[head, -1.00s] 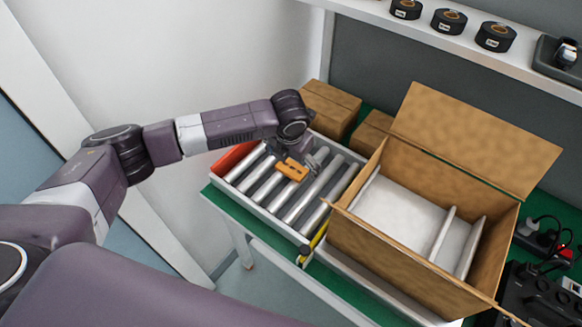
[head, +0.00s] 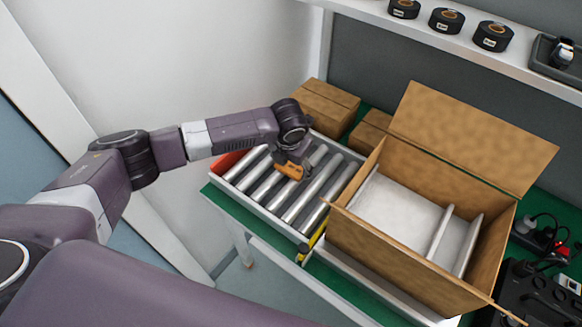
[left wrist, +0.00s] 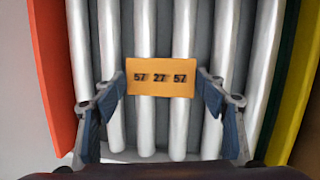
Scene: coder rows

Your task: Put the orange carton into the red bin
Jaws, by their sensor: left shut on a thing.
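The orange carton (head: 291,171), a small block, is at the rollers of the tray. It also shows in the left wrist view (left wrist: 160,77), with "57 27 57" printed on its face. My left gripper (head: 287,165) is shut on it, one finger against each short side in the left wrist view (left wrist: 160,86). I cannot tell whether the carton touches the rollers. A red panel (head: 229,160) stands at the left end of the rollers and along the left side of the left wrist view (left wrist: 48,60). I see no clear red bin. My right gripper is not in view.
The roller tray (head: 275,213) lies on the green table (head: 232,205). A large open cardboard box (head: 375,245) with white dividers stands right of it. Closed brown boxes (head: 328,103) are behind. A shelf above holds black tape rolls (head: 447,20). The rollers right of the carton are clear.

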